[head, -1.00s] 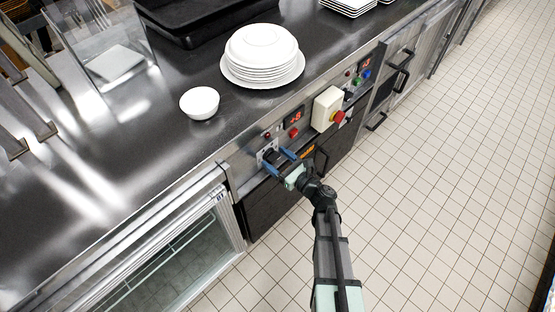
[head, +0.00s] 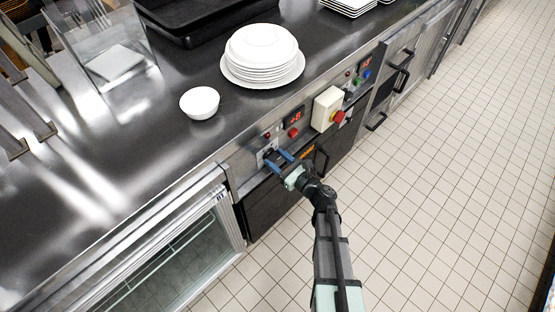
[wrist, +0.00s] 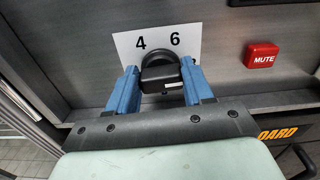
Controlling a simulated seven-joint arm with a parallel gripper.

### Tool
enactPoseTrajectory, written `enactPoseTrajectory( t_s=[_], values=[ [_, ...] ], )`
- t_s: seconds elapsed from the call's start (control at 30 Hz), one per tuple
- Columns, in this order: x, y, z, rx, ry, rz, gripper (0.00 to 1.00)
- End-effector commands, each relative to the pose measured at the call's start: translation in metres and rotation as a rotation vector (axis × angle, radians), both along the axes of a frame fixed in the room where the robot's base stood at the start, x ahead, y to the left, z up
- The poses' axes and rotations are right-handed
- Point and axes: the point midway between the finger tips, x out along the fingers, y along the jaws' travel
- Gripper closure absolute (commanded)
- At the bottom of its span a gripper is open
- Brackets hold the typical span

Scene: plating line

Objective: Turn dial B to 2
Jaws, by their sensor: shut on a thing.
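A black dial (wrist: 161,76) sits on a white scale plate (wrist: 127,46) on the counter's front panel. The numbers 4 and 6 show above it in the wrist view; the rest of the scale is hidden by the dial and my gripper. No letter naming this dial is readable. My gripper (head: 278,158) is shut on the dial, with one blue finger on each side of its grip. Where the dial points cannot be read clearly.
A red MUTE button (wrist: 262,55) is right of the dial. A cream box with a red emergency knob (head: 338,117) juts from the panel further right. A white bowl (head: 199,102) and stacked plates (head: 263,55) stand on the counter above.

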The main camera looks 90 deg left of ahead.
Motion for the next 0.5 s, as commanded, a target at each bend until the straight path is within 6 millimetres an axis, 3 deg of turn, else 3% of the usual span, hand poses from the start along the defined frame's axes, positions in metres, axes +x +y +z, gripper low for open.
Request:
enactPoseTrajectory(
  t_s=[0.5],
  values=[
    [-0.0022, -0.0028, -0.0012, 0.300, -0.300, 0.000, 0.79]
  ],
)
